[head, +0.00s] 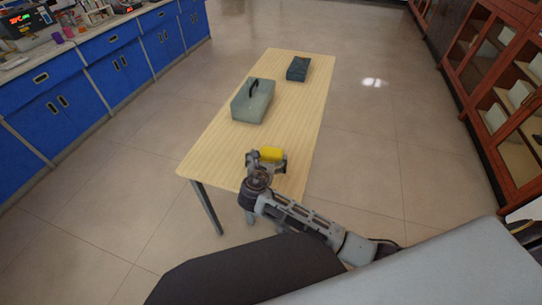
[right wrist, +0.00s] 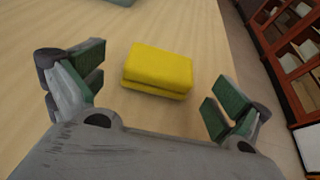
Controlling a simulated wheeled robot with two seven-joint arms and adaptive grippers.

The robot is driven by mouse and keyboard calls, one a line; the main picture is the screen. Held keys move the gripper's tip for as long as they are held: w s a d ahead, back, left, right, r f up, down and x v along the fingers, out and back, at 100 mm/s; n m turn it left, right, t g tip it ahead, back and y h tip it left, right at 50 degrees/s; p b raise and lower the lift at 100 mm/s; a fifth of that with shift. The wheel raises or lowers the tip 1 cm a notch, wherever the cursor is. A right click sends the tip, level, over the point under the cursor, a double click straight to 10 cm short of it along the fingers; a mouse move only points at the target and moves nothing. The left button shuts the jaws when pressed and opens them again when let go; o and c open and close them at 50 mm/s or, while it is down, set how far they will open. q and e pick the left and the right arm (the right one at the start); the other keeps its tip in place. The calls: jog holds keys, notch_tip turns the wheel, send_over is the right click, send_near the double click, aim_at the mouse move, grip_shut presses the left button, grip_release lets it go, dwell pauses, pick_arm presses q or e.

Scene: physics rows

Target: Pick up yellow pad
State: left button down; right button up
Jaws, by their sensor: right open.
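The yellow pad (head: 271,154) lies on the near end of the wooden table (head: 225,150). In the right wrist view the pad (right wrist: 158,69) looks like a thick block with a groove along its side. My right gripper (head: 266,160) is at the table's near end, just on the near side of the pad. In the right wrist view the right gripper (right wrist: 155,90) is open, with its green-padded fingers wide apart. The pad shows between and beyond the fingers, and neither finger appears to touch it. My left gripper is not in view.
A grey-green case (head: 253,104) with a dark handle stands mid-table, beyond the pad. A dark box (head: 297,69) stands at the far end. Blue cabinets (head: 95,75) line the left and wooden glass-front cabinets (head: 500,85) the right. The tabletop around the pad is clear.

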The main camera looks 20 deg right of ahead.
aim_at(271, 151)
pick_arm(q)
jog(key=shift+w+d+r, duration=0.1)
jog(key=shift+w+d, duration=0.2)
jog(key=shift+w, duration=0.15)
pick_arm(e)
jog(key=shift+w+d+f, duration=0.25)
jog(key=shift+w+d, duration=0.1)
jog(key=shift+w, duration=0.2)
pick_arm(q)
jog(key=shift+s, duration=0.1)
pick_arm(e)
jog(key=shift+w+d+f, duration=0.1)
jog(key=shift+w+d, duration=0.2)
jog(key=shift+w, duration=0.2)
jog(key=x, duration=0.1)
jog(key=b+x, duration=0.1)
jog(key=shift+w+d, duration=0.25)
jog(key=shift+w, duration=0.15)
jog(key=shift+w+d+f, duration=0.15)
jog(key=shift+w+d, duration=0.15)
jog(key=shift+w, duration=0.2)
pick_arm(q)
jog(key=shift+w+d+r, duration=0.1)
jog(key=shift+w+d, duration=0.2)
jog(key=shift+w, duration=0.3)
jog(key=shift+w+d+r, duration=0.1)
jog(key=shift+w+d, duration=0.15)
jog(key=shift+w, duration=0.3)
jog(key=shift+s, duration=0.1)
